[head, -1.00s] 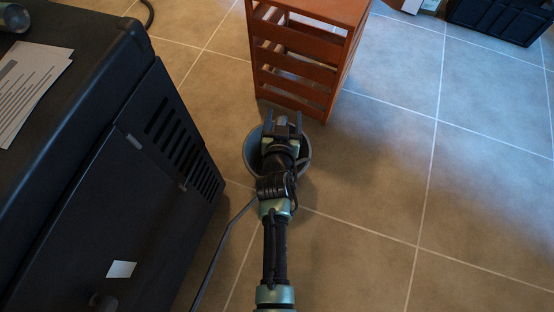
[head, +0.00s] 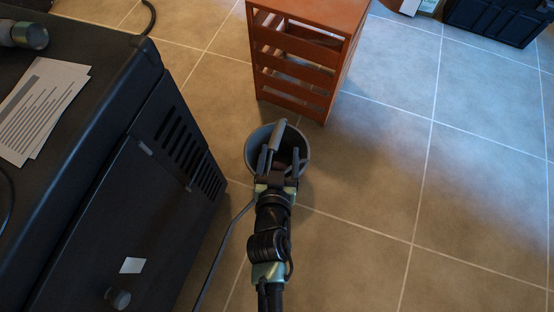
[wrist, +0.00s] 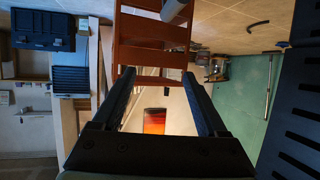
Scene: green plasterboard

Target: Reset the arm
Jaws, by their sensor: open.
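My gripper (head: 281,158) is over or near the round grey bin (head: 251,152) on the tiled floor. In the wrist view my gripper (wrist: 162,78) has its two dark fingers wide apart with nothing between them. A slim grey cylindrical thing (head: 277,136) shows slanted across the bin's mouth, just beyond the fingers. I cannot tell whether it rests in the bin. A grey rounded end (wrist: 173,10) at the top of the wrist view may be the same thing. The arm hides the near part of the bin.
A black cabinet (head: 110,190) with vents stands close on the left, with papers (head: 42,105) and a cylindrical object (head: 25,35) on top. An orange-brown slatted stand (head: 300,75) is behind the bin. The tiled floor (head: 390,170) to the right is clear.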

